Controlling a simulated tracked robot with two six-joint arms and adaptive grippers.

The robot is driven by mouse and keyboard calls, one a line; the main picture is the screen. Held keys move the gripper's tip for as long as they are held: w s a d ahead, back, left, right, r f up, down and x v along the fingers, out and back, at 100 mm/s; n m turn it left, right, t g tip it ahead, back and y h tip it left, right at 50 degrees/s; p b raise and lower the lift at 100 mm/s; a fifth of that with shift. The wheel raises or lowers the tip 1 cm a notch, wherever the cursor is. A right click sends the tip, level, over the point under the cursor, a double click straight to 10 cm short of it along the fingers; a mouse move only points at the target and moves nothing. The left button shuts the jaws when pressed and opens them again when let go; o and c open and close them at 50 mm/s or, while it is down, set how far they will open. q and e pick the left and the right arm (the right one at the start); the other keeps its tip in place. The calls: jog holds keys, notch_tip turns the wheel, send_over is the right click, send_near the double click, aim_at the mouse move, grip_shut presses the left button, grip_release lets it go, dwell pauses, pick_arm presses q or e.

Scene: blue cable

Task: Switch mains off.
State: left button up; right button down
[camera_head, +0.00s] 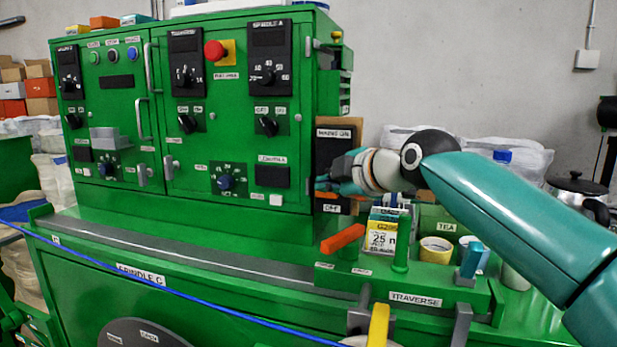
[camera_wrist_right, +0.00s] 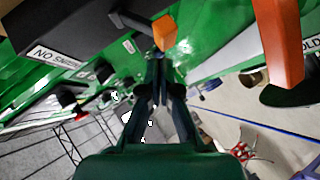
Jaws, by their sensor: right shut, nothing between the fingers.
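The mains switch is a dark box (camera_head: 328,150) on the right side of the green cabinet. A MAINS ON label (camera_head: 335,133) is at its top and an OFF label (camera_head: 331,208) below. My right gripper (camera_head: 328,186) is in front of its lower part and hides much of it. In the right wrist view a dark lever with an orange tip (camera_wrist_right: 165,33) sticks out from a dark box (camera_wrist_right: 75,25). My right gripper (camera_wrist_right: 158,80) is shut and empty, its fingertips close to the orange tip; whether they touch, I cannot tell. My left gripper is out of view.
The green cabinet (camera_head: 225,120) carries knobs and a red stop button (camera_head: 214,51). An orange handle (camera_head: 342,239) rises from the ledge below the switch. A yellow box (camera_head: 381,238), cups and a pot (camera_head: 577,186) stand to the right. A blue cable (camera_head: 180,295) runs along the front.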

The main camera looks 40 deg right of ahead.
notch_tip(320, 180, up, 2)
jog(key=shift+s+d+r+p, duration=0.1)
jog(key=shift+s+d+p, duration=0.05)
jog(key=shift+p, duration=0.55)
